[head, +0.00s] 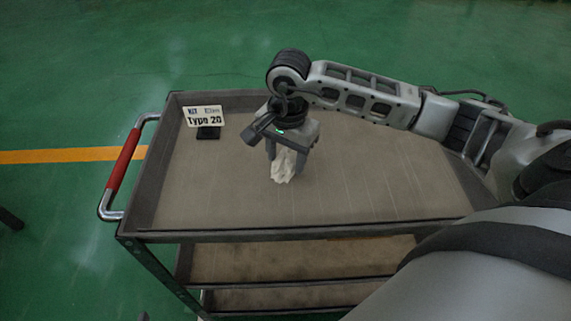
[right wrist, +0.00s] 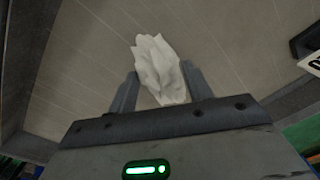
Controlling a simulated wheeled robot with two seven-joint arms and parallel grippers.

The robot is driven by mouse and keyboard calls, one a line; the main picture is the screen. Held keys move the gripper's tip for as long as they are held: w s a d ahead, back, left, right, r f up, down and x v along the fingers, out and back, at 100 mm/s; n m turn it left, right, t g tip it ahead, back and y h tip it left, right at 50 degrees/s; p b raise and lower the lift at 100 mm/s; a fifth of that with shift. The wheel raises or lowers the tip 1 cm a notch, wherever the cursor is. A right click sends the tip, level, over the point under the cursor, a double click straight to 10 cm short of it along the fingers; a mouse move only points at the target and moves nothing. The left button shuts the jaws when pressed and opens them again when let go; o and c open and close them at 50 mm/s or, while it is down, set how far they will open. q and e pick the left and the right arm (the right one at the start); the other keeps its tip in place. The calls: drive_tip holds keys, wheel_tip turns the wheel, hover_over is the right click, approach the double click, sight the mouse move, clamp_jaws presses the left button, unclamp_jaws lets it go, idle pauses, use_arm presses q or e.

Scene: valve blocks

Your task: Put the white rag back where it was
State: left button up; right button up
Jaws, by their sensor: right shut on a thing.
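The white rag (head: 284,166) is a crumpled piece of cloth over the top shelf of the cart (head: 220,190). My right gripper (head: 287,153) points down and is shut on the rag, which sticks out below the fingers. In the right wrist view the rag (right wrist: 158,68) sits between the two fingers (right wrist: 160,88). I cannot tell whether the rag's lower end touches the shelf. My left gripper is not in view.
A sign reading "Type 20" (head: 204,116) stands on a black base at the shelf's back left corner. The shelf has raised edges, and a red handle (head: 124,160) is on its left. The rest of the top shelf is clear. A lower shelf (head: 290,262) looks empty.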

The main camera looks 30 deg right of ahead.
sight(285, 167)
wheel_tip(285, 167, down, 3)
drive_tip(key=shift+f, duration=0.15)
drive_tip(key=shift+w, duration=0.1)
drive_tip(key=shift+f, duration=0.2)
drive_tip(key=o, duration=0.9)
drive_tip(key=shift+o, duration=0.2)
drive_tip(key=shift+r, duration=0.1)
